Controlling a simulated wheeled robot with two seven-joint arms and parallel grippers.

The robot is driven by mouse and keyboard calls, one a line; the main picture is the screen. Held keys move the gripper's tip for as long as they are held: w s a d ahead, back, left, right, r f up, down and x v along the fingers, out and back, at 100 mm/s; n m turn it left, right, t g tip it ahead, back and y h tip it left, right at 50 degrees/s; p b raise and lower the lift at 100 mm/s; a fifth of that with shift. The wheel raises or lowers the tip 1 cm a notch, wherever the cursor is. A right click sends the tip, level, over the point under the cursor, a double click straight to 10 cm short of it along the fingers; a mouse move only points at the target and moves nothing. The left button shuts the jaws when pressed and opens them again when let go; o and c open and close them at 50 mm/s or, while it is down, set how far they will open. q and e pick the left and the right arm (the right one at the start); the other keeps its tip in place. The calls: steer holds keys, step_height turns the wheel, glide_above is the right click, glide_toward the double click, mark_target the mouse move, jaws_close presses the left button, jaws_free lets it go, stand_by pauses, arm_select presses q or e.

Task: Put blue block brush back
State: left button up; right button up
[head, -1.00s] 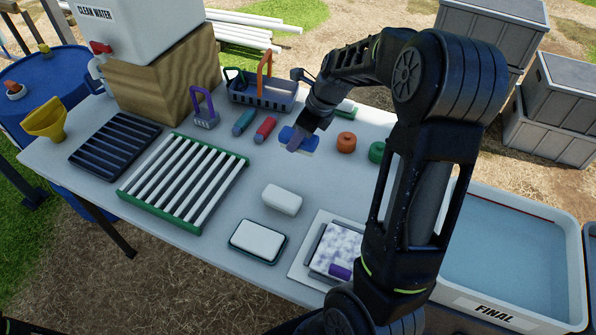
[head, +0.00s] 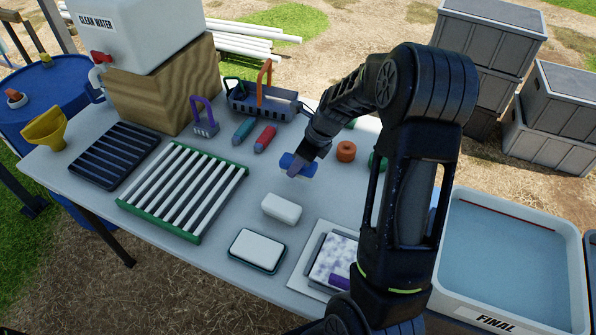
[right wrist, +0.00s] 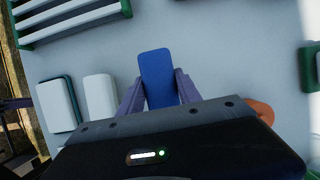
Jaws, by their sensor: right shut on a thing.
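The blue block brush (head: 287,160) is in my right gripper (head: 297,165), held over the table right of the middle. The right wrist view shows the blue brush (right wrist: 157,62) between the two purple-grey fingers of the right gripper (right wrist: 158,88), which are shut on its sides. The wrist hides its near end. I cannot tell how high it is above the table. My left gripper is not in view.
A white block (head: 281,208) and a white pad in a dark green tray (head: 257,250) lie in front. A green rack (head: 183,188) is left, a basket (head: 262,104) behind, an orange round piece (head: 346,151) right. Bare table lies around the brush.

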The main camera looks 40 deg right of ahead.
steer(key=shift+f, duration=1.8)
steer(key=shift+f, duration=0.2)
steer(key=o, duration=1.3)
steer(key=shift+r, duration=0.15)
steer(key=v, duration=1.2)
